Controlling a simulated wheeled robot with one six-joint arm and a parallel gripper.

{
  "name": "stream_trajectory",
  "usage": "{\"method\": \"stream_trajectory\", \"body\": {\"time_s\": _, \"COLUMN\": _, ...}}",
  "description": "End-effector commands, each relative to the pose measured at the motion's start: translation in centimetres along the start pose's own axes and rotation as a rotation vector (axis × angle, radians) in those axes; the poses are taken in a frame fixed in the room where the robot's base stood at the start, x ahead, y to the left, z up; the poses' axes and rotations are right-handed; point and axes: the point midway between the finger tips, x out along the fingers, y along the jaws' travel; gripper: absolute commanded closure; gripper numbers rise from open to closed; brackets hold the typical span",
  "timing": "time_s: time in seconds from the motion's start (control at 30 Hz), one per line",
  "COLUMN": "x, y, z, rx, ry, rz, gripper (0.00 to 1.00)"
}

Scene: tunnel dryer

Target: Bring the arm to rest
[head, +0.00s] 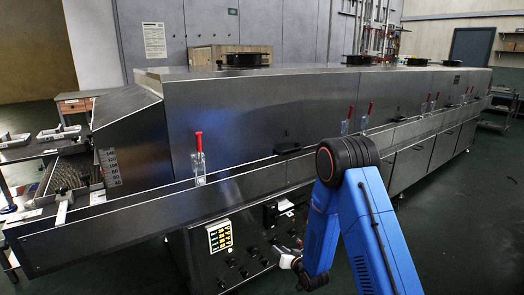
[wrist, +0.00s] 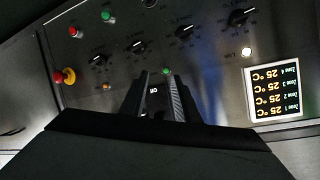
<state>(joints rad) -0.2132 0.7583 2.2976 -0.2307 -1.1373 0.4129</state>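My blue arm (head: 322,225) reaches down in front of the dryer's control panel. My gripper (head: 280,252) is small and partly hidden at the panel in the head view. In the wrist view, the two dark fingers of my gripper (wrist: 157,82) stand apart with a gap between them. A small white label shows in the gap, and no held object is visible. The fingers point at the control panel (wrist: 215,65); I cannot tell whether they touch it. A lit green lamp (wrist: 166,71) is by the fingertips.
The long steel tunnel dryer (head: 270,110) fills the middle. Its panel has several black knobs, a red stop button (wrist: 68,75) and a display (wrist: 275,92) reading 25 °C for each zone. A conveyor bed (head: 75,173) is at left. Floor is open at right (head: 450,220).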

Motion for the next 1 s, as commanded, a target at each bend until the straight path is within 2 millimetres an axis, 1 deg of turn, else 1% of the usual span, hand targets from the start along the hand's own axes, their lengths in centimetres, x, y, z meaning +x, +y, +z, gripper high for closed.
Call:
{"method": "stream_trajectory", "body": {"time_s": 0.03, "x": -0.6, "y": -0.1, "z": -1.6, "rx": -0.011, "ry": -0.004, "rz": 0.014, "gripper": 0.71}}
{"method": "stream_trajectory", "body": {"time_s": 0.27, "x": -3.8, "y": 0.3, "z": -6.5, "rx": -0.052, "ry": -0.059, "rz": 0.092, "gripper": 0.71}}
{"method": "stream_trajectory", "body": {"time_s": 0.4, "x": -6.3, "y": 0.4, "z": -9.3, "rx": -0.072, "ry": -0.094, "rz": 0.137, "gripper": 0.71}}
{"method": "stream_trajectory", "body": {"time_s": 0.67, "x": -11.8, "y": 0.6, "z": -13.6, "rx": -0.100, "ry": -0.162, "rz": 0.218, "gripper": 0.71}}
{"method": "stream_trajectory", "body": {"time_s": 0.87, "x": -16.7, "y": 0.5, "z": -16.2, "rx": -0.113, "ry": -0.218, "rz": 0.275, "gripper": 0.71}}
{"method": "stream_trajectory", "body": {"time_s": 1.0, "x": -20.4, "y": 0.3, "z": -17.7, "rx": -0.119, "ry": -0.257, "rz": 0.311, "gripper": 0.71}}
